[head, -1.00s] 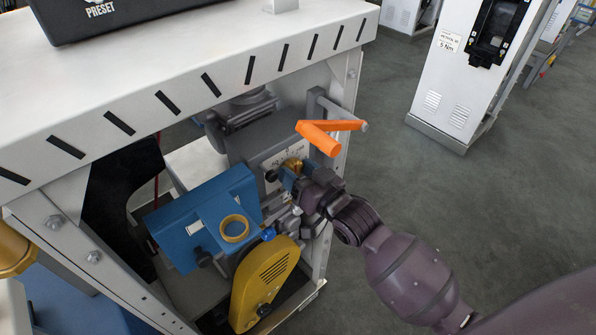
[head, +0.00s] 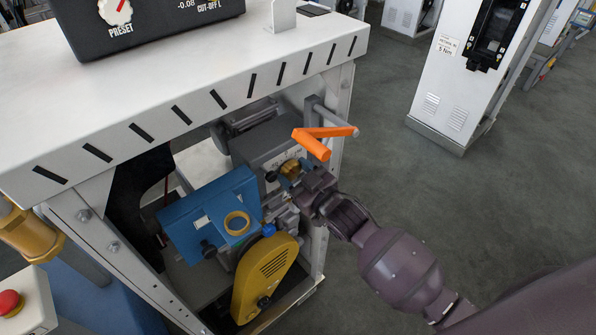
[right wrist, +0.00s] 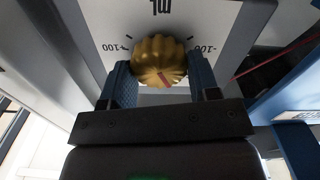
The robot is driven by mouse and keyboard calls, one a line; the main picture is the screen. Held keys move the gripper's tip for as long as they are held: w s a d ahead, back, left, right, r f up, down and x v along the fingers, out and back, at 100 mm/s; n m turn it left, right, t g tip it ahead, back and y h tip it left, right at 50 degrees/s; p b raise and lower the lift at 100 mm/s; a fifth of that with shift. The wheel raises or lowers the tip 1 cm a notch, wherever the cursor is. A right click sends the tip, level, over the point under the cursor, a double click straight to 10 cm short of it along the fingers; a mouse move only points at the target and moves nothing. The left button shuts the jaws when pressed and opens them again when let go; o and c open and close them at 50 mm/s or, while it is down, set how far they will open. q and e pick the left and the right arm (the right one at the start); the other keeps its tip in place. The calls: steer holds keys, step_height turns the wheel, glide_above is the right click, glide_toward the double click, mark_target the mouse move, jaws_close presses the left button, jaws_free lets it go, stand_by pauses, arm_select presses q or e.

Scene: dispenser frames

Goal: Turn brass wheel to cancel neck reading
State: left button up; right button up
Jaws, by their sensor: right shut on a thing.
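The brass wheel (right wrist: 158,58) is a fluted knob on a white dial plate (right wrist: 100,22) lettered mL, which appears upside down in the right wrist view. A 100 mark stands left of the wheel and a -100 mark right of it. A red line on the wheel's face points down and slightly right in that view. My right gripper (right wrist: 160,68) is shut on the wheel, one blue finger on each side. In the head view the wheel (head: 291,169) is small and partly hidden by my right gripper (head: 298,176). My left gripper is not in view.
An orange crank handle (head: 312,145) sticks out just above my right gripper. A blue box (head: 207,212) and a yellow cover (head: 266,275) lie left and below. Open floor lies right.

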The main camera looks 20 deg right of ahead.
steer(key=n+p, duration=0.2)
steer(key=n, duration=0.2)
steer(key=shift+n, duration=0.3)
steer(key=shift+a, duration=0.1)
stand_by(0.4)
steer(key=o, duration=0.9)
steer(key=v, duration=1.1)
steer(key=shift+p, duration=0.35)
